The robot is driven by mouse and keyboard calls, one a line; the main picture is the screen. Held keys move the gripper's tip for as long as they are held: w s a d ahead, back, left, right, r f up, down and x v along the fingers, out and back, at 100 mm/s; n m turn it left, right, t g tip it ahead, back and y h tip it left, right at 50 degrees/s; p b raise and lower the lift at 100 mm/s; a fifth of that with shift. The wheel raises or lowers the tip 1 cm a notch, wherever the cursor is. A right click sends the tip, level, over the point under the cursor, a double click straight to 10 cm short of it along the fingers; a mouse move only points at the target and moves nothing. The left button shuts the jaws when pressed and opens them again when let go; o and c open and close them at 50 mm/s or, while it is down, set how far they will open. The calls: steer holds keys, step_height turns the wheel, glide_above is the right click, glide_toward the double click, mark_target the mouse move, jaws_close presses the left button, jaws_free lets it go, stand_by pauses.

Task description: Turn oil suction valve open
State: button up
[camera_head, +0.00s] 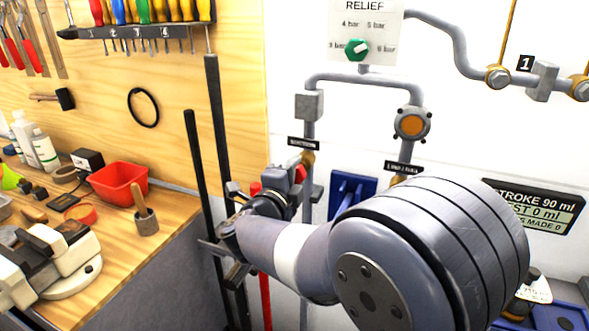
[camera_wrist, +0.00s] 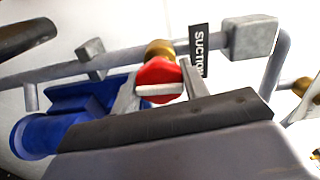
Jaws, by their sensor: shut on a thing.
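The oil suction valve has a red knob with a pale bar across it (camera_wrist: 156,73), seen in the wrist view on a brass fitting (camera_wrist: 160,49) beside the black SUCTION label (camera_wrist: 198,50). My gripper (camera_wrist: 161,86) is shut on this knob, one finger on each side. In the head view the red knob (camera_head: 300,173) shows only in part, below the suction label (camera_head: 303,143), with my gripper (camera_head: 297,183) at it. My wrist and arm hide the pipe below. The bar lies nearly level in the wrist view.
A blue fixture (camera_head: 350,190) is on the wall right of the valve. A round orange-faced fitting (camera_head: 412,124) and a green relief knob (camera_head: 357,49) are above. Dark upright bars (camera_head: 218,140) stand left. A workbench with a red bin (camera_head: 118,182) is further left.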

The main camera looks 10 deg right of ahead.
steer(key=shift+n, duration=0.6)
steer(key=o, duration=1)
steer(key=shift+s, duration=0.1)
steer(key=v, duration=1)
steer(key=shift+s+a, duration=0.2)
steer(key=shift+s, duration=0.05)
steer(key=shift+w, duration=0.1)
steer(key=x, duration=1)
steer(key=shift+w+d, duration=0.25)
